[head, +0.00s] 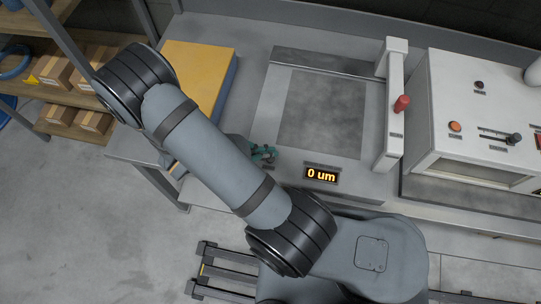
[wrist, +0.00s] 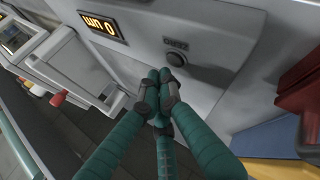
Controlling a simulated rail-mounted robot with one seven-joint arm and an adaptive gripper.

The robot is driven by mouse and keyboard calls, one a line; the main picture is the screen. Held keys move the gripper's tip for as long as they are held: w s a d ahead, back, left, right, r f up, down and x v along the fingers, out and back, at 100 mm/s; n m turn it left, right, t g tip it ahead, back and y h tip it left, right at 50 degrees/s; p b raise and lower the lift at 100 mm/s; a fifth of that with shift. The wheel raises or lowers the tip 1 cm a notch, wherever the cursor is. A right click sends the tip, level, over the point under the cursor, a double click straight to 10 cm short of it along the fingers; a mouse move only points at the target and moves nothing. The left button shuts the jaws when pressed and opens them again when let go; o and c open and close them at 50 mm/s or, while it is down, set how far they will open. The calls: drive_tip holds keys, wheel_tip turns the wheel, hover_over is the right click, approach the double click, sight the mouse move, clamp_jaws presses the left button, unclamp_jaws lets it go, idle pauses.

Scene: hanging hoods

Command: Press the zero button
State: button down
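The zero button (wrist: 175,58) is a round dark knob on a grey panel in the wrist view, under a small label too blurred to read surely. My gripper (wrist: 161,77) has green fingers with dark tips, closed together with nothing between them. In the wrist view the fingertips are just below the button; I cannot tell whether they touch it. In the head view my gripper (head: 264,153) is partly hidden by my arm, left of the lit display (head: 321,175), which reads "0 um". I cannot make out the button in the head view.
A grey plate (head: 322,112) lies behind the display. A white bar with a red knob (head: 402,104) stands to its right, beside a white box (head: 466,95) with controls. A yellow-topped block (head: 197,72) is at the left. Shelves hold cardboard boxes (head: 57,72).

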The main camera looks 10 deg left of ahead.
sight(268, 160)
drive_tip(key=shift+r+p, duration=1.45)
drive_tip(key=shift+r, duration=1.1)
drive_tip(key=shift+f, duration=0.1)
drive_tip(key=shift+f+b, duration=0.6)
drive_tip(key=shift+f, duration=0.25)
drive_tip(key=shift+r+p, duration=0.35)
drive_tip(key=shift+p, duration=0.45)
drive_tip(key=p, duration=0.3)
drive_tip(key=shift+r+p, duration=0.25)
drive_tip(key=shift+p, duration=0.05)
wheel_tip(268, 160, up, 4)
drive_tip(key=shift+r+p, duration=0.2)
drive_tip(key=shift+p, duration=0.45)
